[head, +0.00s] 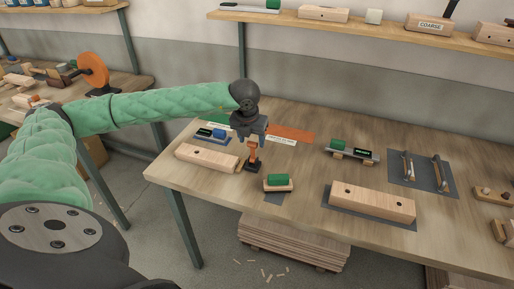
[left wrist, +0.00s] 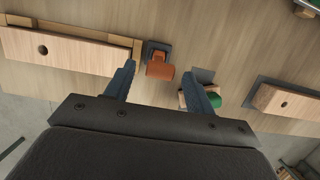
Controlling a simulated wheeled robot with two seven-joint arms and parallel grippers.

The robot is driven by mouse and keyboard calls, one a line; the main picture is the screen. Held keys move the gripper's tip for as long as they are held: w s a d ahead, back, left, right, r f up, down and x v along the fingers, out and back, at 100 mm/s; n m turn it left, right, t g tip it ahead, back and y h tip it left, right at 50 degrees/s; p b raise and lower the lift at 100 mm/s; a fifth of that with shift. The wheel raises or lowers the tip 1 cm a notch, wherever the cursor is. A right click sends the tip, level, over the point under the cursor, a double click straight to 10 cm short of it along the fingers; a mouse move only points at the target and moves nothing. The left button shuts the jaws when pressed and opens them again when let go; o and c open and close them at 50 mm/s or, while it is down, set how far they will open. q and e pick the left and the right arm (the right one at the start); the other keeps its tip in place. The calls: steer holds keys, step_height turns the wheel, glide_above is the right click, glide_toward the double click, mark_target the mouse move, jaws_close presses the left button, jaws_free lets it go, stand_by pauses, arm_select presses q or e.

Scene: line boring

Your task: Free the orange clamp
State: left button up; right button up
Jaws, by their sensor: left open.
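The orange clamp (head: 253,151) stands upright on a dark base near the left front of the workbench. It also shows in the left wrist view as an orange end (left wrist: 160,70) beside its dark grey base. My left gripper (head: 251,138) is right above the clamp in the head view and hides its top. In the left wrist view my left gripper (left wrist: 160,69) has its fingers spread, and the orange end lies between the tips in the picture. I cannot tell whether the fingers touch it. My right gripper is out of view.
A long wooden block (head: 206,158) lies just left of the clamp. A small block with a green top (head: 278,183) sits to its right. Another long wooden block (head: 372,201) lies on a dark mat farther right. An orange mat (head: 292,133) lies behind. Bare bench lies between them.

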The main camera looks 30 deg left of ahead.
arm_select(q)
steer(key=shift+v, duration=1.8)
steer(key=v, duration=0.4)
